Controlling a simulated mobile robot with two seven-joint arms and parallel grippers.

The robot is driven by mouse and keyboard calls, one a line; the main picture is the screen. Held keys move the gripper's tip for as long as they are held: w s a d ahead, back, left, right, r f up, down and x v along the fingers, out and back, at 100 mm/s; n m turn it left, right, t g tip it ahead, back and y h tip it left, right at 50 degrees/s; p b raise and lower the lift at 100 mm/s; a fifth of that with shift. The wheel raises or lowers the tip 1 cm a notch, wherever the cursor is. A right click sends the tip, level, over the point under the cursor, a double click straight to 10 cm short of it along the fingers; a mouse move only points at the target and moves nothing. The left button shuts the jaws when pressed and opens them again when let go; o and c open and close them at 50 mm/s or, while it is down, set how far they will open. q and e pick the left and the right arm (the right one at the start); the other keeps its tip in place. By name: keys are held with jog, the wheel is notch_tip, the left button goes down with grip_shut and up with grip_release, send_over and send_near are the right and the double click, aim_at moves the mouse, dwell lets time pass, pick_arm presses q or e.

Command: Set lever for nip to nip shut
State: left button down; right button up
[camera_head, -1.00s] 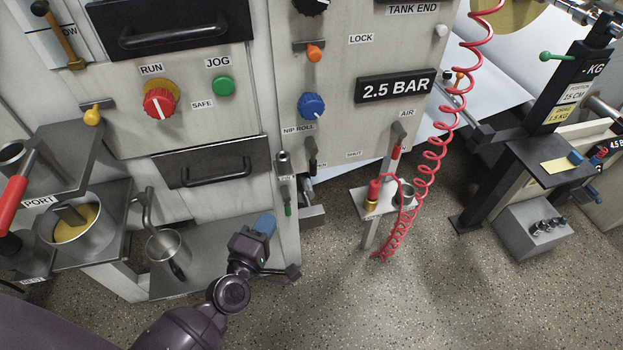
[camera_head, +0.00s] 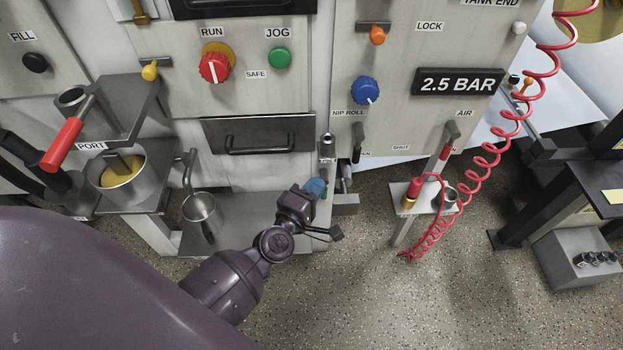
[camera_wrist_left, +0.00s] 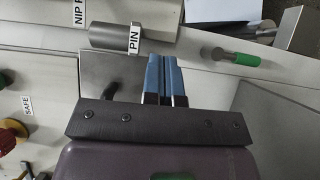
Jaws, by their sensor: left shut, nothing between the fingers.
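The nip lever (camera_head: 357,143) has a dark handle and hangs below the NIP ROLL label (camera_head: 348,113). It points down, beside the partly hidden label at its lower right; the SHUT label (camera_head: 400,147) is further right. My left gripper (camera_head: 316,187), with blue fingertips, is below and left of the lever, apart from it. In the left wrist view its blue fingers (camera_wrist_left: 166,78) are together with nothing between them. The lever cannot be made out clearly in that view. My right gripper is not in view.
A PIN-labelled cylinder (camera_wrist_left: 118,37) and a green-handled pin (camera_wrist_left: 235,57) are close ahead of the fingers. A blue knob (camera_head: 365,90) is above the lever. A red-handled air valve (camera_head: 446,148) and coiled red hose (camera_head: 487,155) are to the right.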

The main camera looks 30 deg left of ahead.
aim_at(357, 144)
pick_arm(q)
jog(key=w+d, duration=0.2)
jog(key=w, duration=0.6)
jog(key=shift+w+d+b, duration=0.2)
jog(key=shift+d+b, duration=0.1)
jog(key=shift+d, duration=0.1)
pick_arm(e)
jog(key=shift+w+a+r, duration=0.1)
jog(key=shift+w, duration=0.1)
